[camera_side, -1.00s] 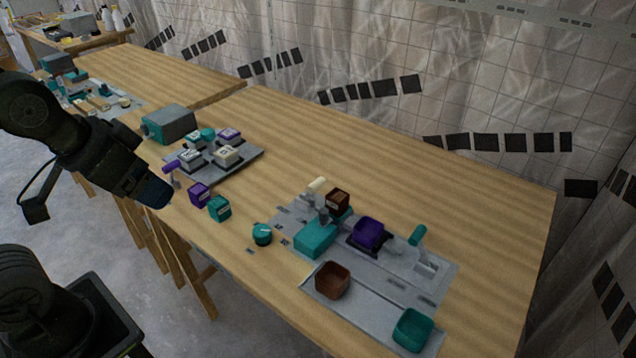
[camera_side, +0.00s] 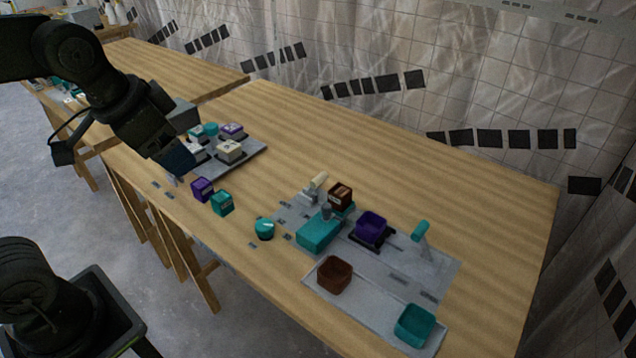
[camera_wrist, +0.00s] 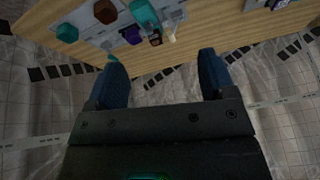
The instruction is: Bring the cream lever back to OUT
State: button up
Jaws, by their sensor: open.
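The cream lever (camera_side: 319,181) stands at the back left of the grey panel (camera_side: 380,264), behind the teal block, beside a dark brown box. In the wrist view the cream lever (camera_wrist: 171,34) is small, near the top edge, ahead of the fingers. Its OUT mark cannot be read. My gripper (camera_side: 181,163) is over the left part of the table, well left of the lever and apart from it. In the wrist view my gripper (camera_wrist: 160,60) has its two blue fingers wide apart with nothing between them.
A teal block (camera_side: 318,233), a brown box (camera_side: 340,197) and a purple bin (camera_side: 371,228) stand near the lever. A teal lever (camera_side: 420,231) is at the panel's right. Purple (camera_side: 202,189) and teal (camera_side: 222,203) cubes lie left of the panel. The table's back is clear.

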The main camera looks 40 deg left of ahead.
jog(key=w+r+m+g, duration=0.15)
jog(key=w+m, duration=0.35)
jog(key=w, duration=0.5)
jog(key=m+g, duration=0.4)
jog(key=m, duration=0.7)
send_over(316, 185)
jog(key=w+a, duration=0.2)
notch_tip(316, 185, down, 16)
jog(key=shift+t, duration=0.25)
jog(key=f, duration=1.2)
jog(key=shift+w+d+f, duration=0.15)
jog(key=shift+w+f, duration=0.05)
jog(key=shift+f, duration=0.2)
jog(key=c, duration=1.3)
